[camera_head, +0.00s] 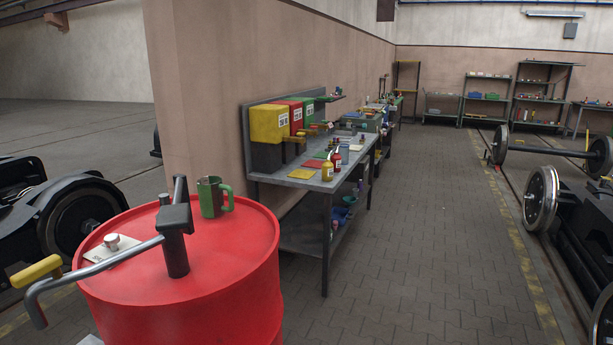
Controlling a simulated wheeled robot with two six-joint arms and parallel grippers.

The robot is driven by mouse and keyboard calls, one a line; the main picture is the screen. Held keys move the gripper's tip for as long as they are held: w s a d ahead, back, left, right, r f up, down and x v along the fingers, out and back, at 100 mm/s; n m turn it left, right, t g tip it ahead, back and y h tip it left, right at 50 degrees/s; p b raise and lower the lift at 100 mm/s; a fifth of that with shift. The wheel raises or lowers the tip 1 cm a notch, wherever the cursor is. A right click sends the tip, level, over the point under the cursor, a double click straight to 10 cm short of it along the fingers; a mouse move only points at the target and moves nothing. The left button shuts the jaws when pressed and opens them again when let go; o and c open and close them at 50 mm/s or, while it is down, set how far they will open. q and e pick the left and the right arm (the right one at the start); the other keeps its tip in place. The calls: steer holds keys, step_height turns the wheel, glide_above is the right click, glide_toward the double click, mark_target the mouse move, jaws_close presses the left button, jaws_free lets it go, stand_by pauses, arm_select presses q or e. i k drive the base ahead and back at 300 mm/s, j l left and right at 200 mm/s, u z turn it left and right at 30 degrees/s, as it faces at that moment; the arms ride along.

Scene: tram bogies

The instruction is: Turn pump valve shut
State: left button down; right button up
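A hand pump (176,247) with a black post stands on top of a red barrel (180,300) at the front left. A short grey bar rises from behind the pump head. A small silver knob (112,241) sits on a pale plate on the barrel lid. I cannot tell which part is the pump valve or how it is set. Neither of my grippers is in view.
A green mug (215,197) stands on the barrel's back rim. A grey workbench (306,183) with coloured bins and bottles runs along the wall. Wheelsets (541,198) and a bogie line the right side. The paved aisle (430,250) between is clear.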

mark_target(52, 263)
steer(key=u, duration=1.05)
